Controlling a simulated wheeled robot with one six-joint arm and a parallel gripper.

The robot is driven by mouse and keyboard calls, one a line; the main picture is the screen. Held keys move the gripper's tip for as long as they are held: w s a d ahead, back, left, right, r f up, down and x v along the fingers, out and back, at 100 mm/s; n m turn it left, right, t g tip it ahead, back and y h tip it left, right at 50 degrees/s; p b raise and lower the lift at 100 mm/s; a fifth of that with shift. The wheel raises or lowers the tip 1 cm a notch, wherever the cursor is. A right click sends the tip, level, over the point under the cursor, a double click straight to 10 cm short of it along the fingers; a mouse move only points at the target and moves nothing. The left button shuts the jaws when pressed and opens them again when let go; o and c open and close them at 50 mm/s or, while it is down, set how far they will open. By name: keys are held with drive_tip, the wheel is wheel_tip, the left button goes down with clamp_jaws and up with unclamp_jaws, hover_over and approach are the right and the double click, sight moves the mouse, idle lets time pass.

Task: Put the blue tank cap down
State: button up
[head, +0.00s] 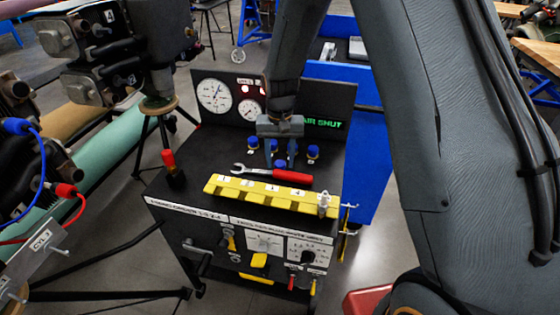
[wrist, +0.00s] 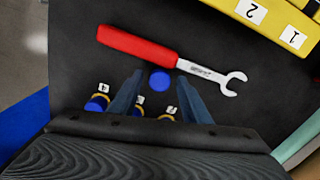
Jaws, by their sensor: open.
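The blue tank cap (wrist: 159,81) shows as a round blue disc between the fingertips in the wrist view. In the head view a blue cap (head: 281,163) shows low between the fingers, close to the black cart top (head: 190,185). My gripper (head: 280,160) is open, pointing down over the cart top, with one finger on each side of the cap; it also shows in the wrist view (wrist: 160,80). I cannot tell whether the cap's underside touches the surface. Other blue caps (head: 313,152) on yellowish rings stand behind it, with numbered tags; one (wrist: 97,103) is clear in the wrist view.
A red-handled wrench (head: 292,176) lies just in front of the cap. A yellow numbered block (head: 265,193) runs along the cart's front. A panel with gauges (head: 214,95) stands behind. A red-topped item (head: 170,165) stands at the left. The cart top's left part is clear.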

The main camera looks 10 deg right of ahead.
wheel_tip(320, 180, up, 10)
drive_tip(key=b, duration=0.2)
drive_tip(key=shift+o, duration=0.6)
drive_tip(key=shift+r, duration=0.6)
drive_tip(key=n+t, duration=0.4)
drive_tip(key=n, duration=3.1)
approach(280, 163)
drive_tip(key=shift+s+f+h, duration=0.2)
drive_tip(key=shift+f+h, duration=0.2)
drive_tip(key=shift+f, duration=0.2)
drive_tip(key=shift+a+f+n, duration=0.1)
drive_tip(key=shift+f+n, duration=0.05)
drive_tip(key=shift+n, duration=0.25)
drive_tip(key=shift+w+f+t, duration=0.1)
drive_tip(key=shift+f+t, duration=0.2)
drive_tip(key=b+x, duration=0.1)
drive_tip(key=x, duration=0.2)
drive_tip(key=b+x, duration=0.2)
drive_tip(key=x, duration=0.2)
drive_tip(key=shift+w+a, duration=0.15)
drive_tip(key=shift+w, duration=0.05)
drive_tip(key=shift+r, duration=0.1)
drive_tip(key=c, duration=1.2)
